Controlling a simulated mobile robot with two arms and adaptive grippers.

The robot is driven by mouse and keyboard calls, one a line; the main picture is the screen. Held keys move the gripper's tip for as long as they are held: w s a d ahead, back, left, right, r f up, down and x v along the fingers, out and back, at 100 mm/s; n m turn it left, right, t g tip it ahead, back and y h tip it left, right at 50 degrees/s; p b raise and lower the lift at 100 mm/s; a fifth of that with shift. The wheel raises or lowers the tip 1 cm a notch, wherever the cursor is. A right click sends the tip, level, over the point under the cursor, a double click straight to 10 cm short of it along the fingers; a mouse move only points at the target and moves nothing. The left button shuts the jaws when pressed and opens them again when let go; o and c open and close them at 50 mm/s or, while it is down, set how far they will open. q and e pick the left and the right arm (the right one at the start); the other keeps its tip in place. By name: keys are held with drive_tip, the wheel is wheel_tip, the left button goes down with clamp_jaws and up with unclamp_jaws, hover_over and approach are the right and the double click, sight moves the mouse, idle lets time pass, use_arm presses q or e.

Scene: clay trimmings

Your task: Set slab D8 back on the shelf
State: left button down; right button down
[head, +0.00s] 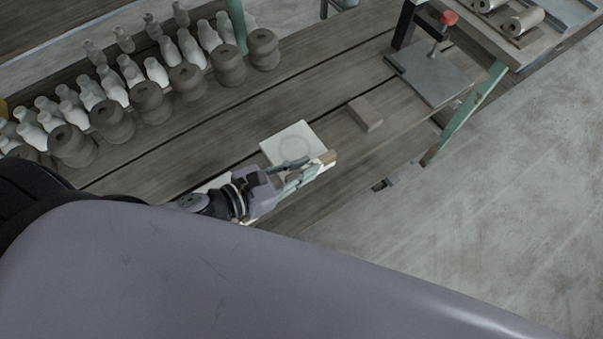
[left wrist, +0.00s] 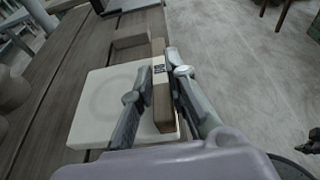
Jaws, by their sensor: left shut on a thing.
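My left gripper (head: 305,172) is shut on a thin slab, which it holds on edge. The slab (left wrist: 162,105) shows between the two fingers in the left wrist view (left wrist: 165,85). It is brown with a pale label near its top that bears dark characters, too small to read surely. In the head view the fingers mostly hide the slab, and only its tan end (head: 328,157) shows. It is over or beside a white square board (head: 293,138) with a round ring mark; I cannot tell if they touch. No shelf for the slab is clearly seen. My right gripper is not in view.
A brown block (head: 365,113) lies on the plank table (head: 215,135) beyond the board. A grey metal plate (head: 432,78) with a red-knobbed post is farther right. Rows of white bottle forms (head: 157,72) and brown spools (head: 188,80) fill the left back. Concrete floor lies right.

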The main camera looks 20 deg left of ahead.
use_arm(q)
wheel_tip(320, 180, down, 3)
drive_tip(key=shift+r, duration=0.1)
